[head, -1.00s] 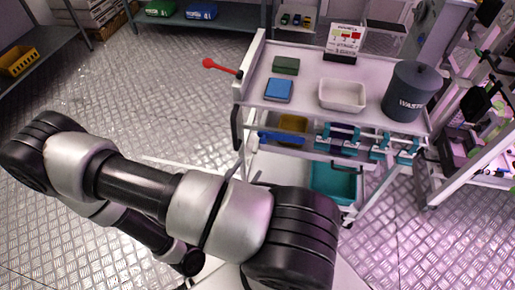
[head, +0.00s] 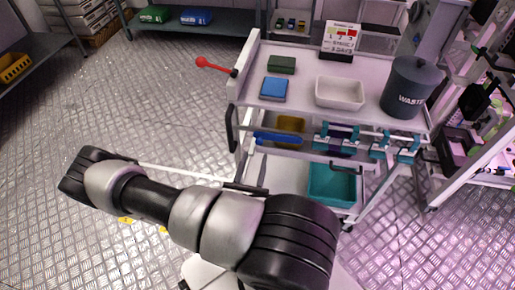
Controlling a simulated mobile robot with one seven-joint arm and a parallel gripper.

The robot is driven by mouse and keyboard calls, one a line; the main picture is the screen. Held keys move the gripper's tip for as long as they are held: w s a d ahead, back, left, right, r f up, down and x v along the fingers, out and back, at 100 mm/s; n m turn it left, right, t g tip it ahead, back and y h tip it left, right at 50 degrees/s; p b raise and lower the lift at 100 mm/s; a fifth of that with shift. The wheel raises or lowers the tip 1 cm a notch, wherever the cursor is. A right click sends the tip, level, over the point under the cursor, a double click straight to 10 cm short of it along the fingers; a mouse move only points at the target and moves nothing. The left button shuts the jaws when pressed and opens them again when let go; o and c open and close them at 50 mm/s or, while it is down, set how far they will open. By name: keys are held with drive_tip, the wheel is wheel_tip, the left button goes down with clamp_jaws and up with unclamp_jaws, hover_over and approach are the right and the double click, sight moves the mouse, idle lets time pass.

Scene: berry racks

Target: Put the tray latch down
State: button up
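I cannot make out for certain which part is the tray latch. A red lever with a round end (head: 214,65) sticks out to the left from the cart's left edge, close to level. The cart (head: 300,56) stands right of centre with a white top. My arm crosses the lower left, apart from the red lever in the picture. My gripper is not in view.
On the cart top are a blue box (head: 274,88), a green block (head: 282,64), a white tray (head: 340,92), a sign (head: 341,38) and a grey waste bin (head: 411,88). A teal bin (head: 332,184) sits below.

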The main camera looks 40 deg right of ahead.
sight(259, 143)
drive_tip(key=x, duration=0.5)
drive_tip(key=shift+w+d, duration=0.3)
clamp_jaws()
